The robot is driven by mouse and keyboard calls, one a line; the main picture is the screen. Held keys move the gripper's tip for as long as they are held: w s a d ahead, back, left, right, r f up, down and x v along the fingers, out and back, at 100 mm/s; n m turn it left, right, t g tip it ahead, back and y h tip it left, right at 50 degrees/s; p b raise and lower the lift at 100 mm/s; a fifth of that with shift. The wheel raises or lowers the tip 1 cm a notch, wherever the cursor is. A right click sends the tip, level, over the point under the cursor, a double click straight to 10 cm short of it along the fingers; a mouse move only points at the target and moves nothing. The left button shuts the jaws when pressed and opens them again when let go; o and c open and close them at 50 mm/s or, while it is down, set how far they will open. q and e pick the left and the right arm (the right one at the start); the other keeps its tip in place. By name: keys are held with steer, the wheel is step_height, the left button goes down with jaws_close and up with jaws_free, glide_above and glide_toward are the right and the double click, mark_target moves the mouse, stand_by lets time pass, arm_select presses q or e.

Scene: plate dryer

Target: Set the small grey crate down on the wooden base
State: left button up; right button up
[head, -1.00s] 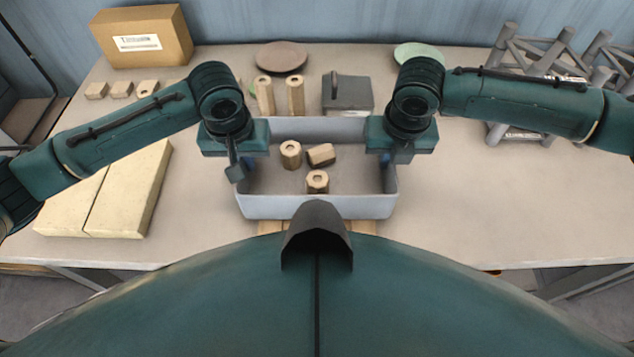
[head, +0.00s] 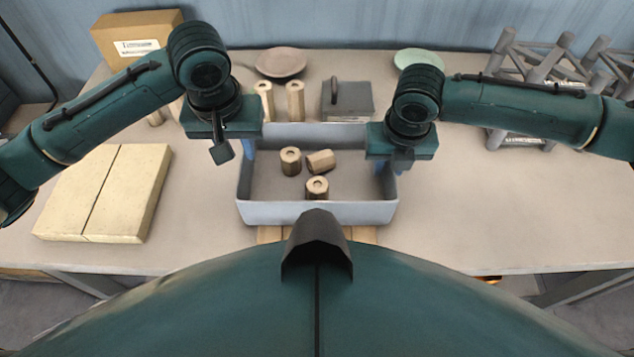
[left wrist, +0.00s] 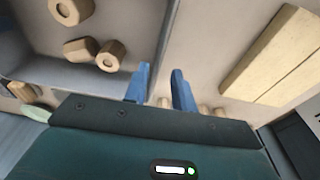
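The small grey crate (head: 318,213) stands level in the middle of the table, with three wooden hex pieces inside; the one in front (head: 317,187) is upright. Parts of the wooden base (head: 270,235) show under its front edge; whether crate and base touch is hard to tell. My left gripper (head: 248,148) is above the crate's left wall. In the left wrist view its blue fingers (left wrist: 160,90) are apart, with the wall's end beyond and between them. My right gripper (head: 386,170) is at the crate's right wall; its finger gap is mostly hidden.
Two pale yellow blocks (head: 105,195) lie at left. Behind the crate stand wooden posts (head: 295,102), a grey box with a handle (head: 348,100), a brown plate (head: 281,62) and a green plate (head: 418,58). A grey rack (head: 540,75) is at back right. The right front is clear.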

arm_select(q)
steer(key=r, duration=0.4)
steer(key=shift+s+r, duration=0.1)
steer(key=shift+s, duration=0.2)
steer(key=shift+r, duration=0.4)
arm_select(e)
steer(key=shift+r, duration=0.25)
steer(key=r, duration=0.3)
steer(key=s+r, duration=0.1)
steer(key=r, duration=0.7)
steer(key=shift+s+r, duration=0.2)
steer(key=shift+s, duration=0.2)
